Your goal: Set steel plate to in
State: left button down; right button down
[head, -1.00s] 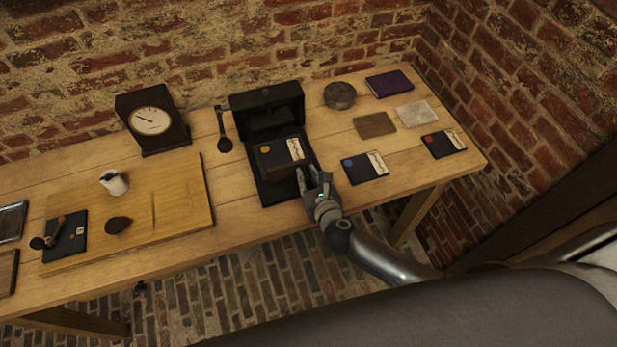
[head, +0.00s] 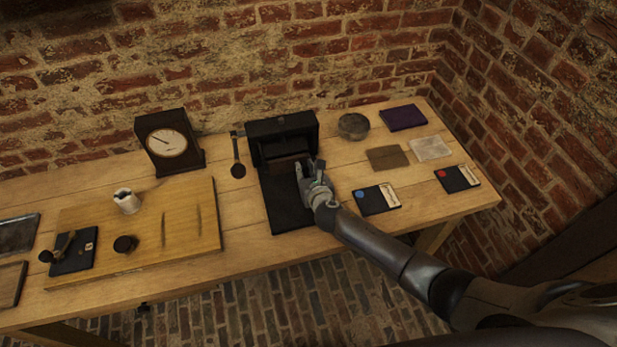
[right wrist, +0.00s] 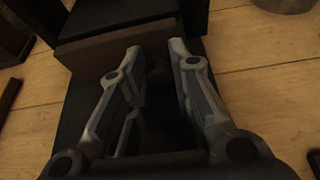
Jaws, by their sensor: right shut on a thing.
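The black box (head: 285,208) stands open near the middle of the table, with a flat black base in front and a raised hood at the back. A brown block (head: 290,164) sits at the back of the base, at the hood's mouth. It also shows in the right wrist view (right wrist: 90,50). My right gripper (head: 308,168) is over the base, fingertips at the block's front. It is shut on part of the block; the exact grip is dark. I cannot tell which part is the steel plate. My left gripper is not in view.
A blue-dot card (head: 377,200) lies close right of the box, a red-dot card (head: 457,179) farther right. A black spoon-like tool (head: 238,165) lies left of the box, beside a dial clock (head: 168,143). A wooden board (head: 185,235) covers the left. The brick wall (head: 300,60) stands behind.

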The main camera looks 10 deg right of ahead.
jog(key=shift+w+r, duration=0.15)
jog(key=shift+r, duration=0.05)
jog(key=c, duration=1.6)
grip_release()
jog(key=shift+c, duration=0.2)
jog(key=o, duration=0.4)
jog(key=shift+w+f, duration=0.1)
jog(key=shift+f, duration=0.05)
jog(key=shift+c, duration=0.2)
jog(key=v, duration=1.2)
